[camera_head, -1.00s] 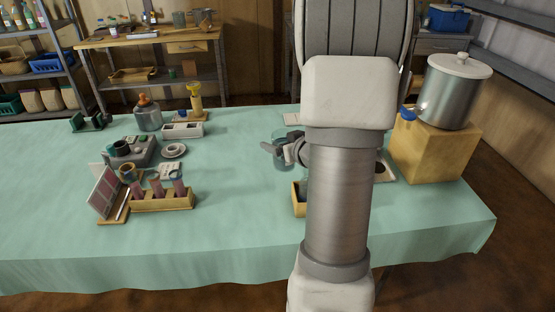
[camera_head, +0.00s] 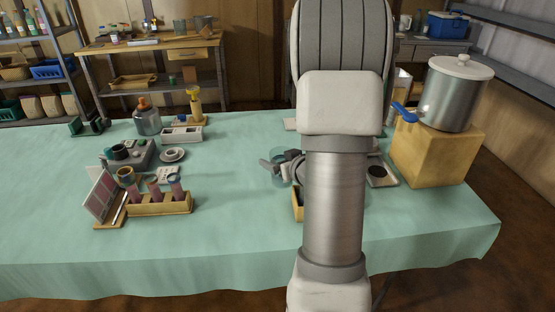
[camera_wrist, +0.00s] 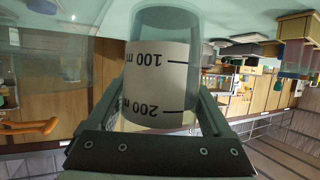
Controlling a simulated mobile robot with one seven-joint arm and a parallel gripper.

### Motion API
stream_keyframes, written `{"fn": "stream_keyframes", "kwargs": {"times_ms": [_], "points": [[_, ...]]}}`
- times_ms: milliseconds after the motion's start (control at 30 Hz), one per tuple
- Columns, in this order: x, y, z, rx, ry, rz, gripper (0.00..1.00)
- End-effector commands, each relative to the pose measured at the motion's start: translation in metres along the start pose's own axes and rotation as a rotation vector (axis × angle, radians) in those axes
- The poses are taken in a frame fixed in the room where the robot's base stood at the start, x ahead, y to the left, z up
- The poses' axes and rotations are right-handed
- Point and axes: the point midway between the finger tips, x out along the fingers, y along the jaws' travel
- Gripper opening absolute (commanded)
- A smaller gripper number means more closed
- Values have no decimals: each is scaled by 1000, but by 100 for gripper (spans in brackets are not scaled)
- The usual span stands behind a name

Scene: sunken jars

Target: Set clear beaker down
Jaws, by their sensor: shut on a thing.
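The clear beaker (camera_wrist: 163,50) fills the middle of the wrist view, between my two fingers. It is see-through, with a white label marked 100 and 200 that reads upside down there. My gripper (camera_wrist: 155,100) is shut on the beaker's sides. In the head view, my gripper (camera_head: 276,168) shows only in part at the left of my arm, with the beaker (camera_head: 291,157) at it. My arm hides much of both. Whether the beaker's base touches the green tablecloth (camera_head: 235,225) I cannot tell.
A wooden box (camera_head: 298,205) is partly hidden behind my arm. A tray with a dark round spot (camera_head: 378,172) lies right of it. A wooden block (camera_head: 436,150) bears a steel pot (camera_head: 453,95). A wooden rack (camera_head: 160,203) stands left; the cloth between is clear.

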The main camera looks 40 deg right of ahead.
Motion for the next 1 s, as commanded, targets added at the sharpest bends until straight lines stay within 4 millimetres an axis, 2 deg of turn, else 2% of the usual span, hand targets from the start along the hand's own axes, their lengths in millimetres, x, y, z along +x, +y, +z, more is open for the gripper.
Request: {"fn": "stream_keyframes", "kwargs": {"times_ms": [333, 367, 433, 700, 867, 933, 1000], "points": [[3, 0, 6, 0, 2, 0, 12], [3, 0, 6, 0, 0, 0, 86], [3, 0, 6, 0, 0, 0, 99], [2, 0, 5, 0, 0, 0, 100], [-2, 0, -5, 0, 1, 0, 100], [-9, 1, -9, 0, 0, 2, 100], [-26, 1, -8, 1, 1, 4, 100]]}}
